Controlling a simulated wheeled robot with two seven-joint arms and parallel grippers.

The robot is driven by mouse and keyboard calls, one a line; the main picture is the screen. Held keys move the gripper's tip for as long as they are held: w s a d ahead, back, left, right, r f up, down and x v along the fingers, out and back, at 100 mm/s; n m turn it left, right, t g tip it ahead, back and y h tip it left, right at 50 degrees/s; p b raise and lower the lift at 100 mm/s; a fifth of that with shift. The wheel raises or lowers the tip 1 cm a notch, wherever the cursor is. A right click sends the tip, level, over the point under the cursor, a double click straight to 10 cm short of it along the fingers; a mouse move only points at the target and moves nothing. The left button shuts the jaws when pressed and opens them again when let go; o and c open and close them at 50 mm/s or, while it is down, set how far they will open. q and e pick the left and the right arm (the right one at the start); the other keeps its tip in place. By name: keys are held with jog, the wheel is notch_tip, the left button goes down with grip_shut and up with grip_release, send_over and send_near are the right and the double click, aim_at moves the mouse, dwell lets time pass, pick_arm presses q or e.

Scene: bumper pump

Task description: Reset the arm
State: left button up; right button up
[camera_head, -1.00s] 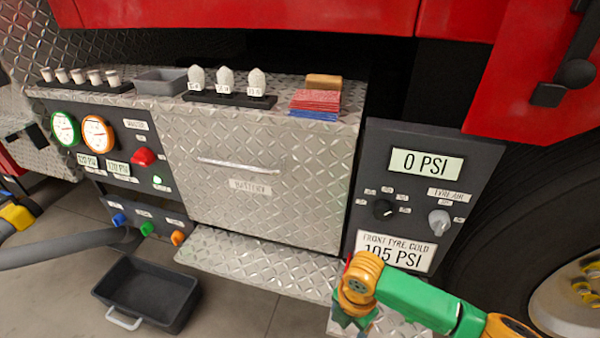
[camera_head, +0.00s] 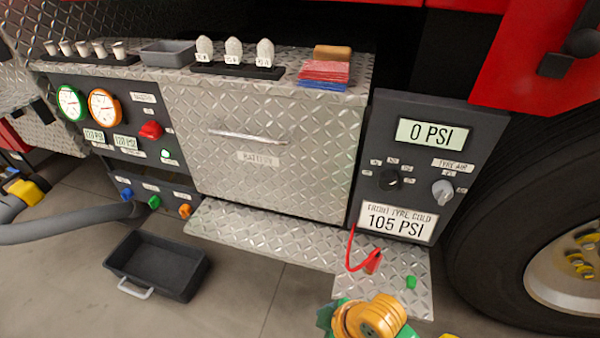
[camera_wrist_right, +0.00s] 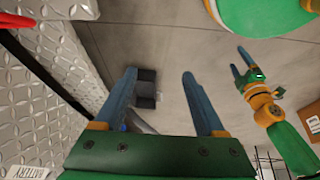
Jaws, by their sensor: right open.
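My right arm (camera_head: 372,320) shows at the bottom edge of the head view as an orange and green link; its gripper is out of that view. In the right wrist view my right gripper (camera_wrist_right: 158,78) is open, its two blue fingers wide apart with nothing between them. My left gripper (camera_wrist_right: 240,62) shows at the right of that wrist view, its blue fingers apart and empty, on a green and orange arm.
The gauge panel (camera_head: 426,165) reads 0 PSI above a 105 PSI label. A red hose (camera_head: 356,262) and a small green cap (camera_head: 411,282) are on the metal step (camera_head: 300,252). A dark bin (camera_head: 155,268) stands on the floor. A tyre (camera_head: 490,230) is at right.

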jog(key=s+d+f+m+t+h, duration=0.15)
jog(key=s+d+m+h, duration=0.35)
jog(key=d+m, duration=0.75)
notch_tip(320, 180, down, 16)
jog(key=s+d+g+y, duration=0.1)
jog(key=s+g, duration=0.1)
jog(key=s, duration=0.1)
jog(key=s+d+f, duration=0.3)
jog(key=s+f, duration=0.7)
jog(key=s, duration=0.1)
pick_arm(q)
notch_tip(320, 180, up, 24)
jog(key=s+d+p, duration=0.1)
jog(key=d+p, duration=0.1)
jog(key=p, duration=2.1)
jog(key=shift+s+f+p, duration=0.2)
jog(key=shift+s+p, duration=0.15)
pick_arm(e)
notch_tip(320, 180, up, 24)
jog(key=s+a, duration=0.1)
jog(key=shift+s+a+n+g, duration=0.2)
jog(key=shift+a+n+g, duration=0.15)
jog(key=shift+g, duration=0.1)
jog(key=shift+f, duration=0.1)
